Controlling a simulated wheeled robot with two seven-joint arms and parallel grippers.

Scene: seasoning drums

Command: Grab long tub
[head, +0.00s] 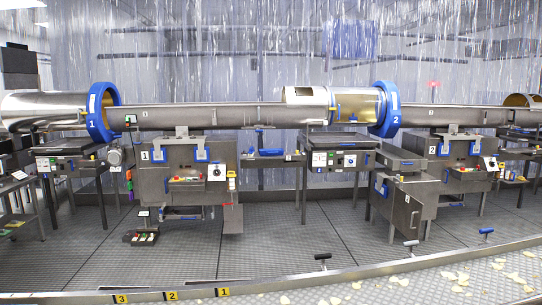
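I cannot pick out a long tub with certainty. A long grey metal trough (220,117) runs level between the two seasoning drums. A second grey trough (455,116) extends to the right from drum 2. A small blue item (258,152) lies on a shelf between the machines, too small to identify. Neither of my grippers is in view.
Drum 1 (45,108) and drum 2 (355,106) have blue rings. Grey control cabinet 1 (150,187) and cabinet 2 (455,178) stand below the troughs. A metal-edged surface (440,281) with scattered chips crosses the front.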

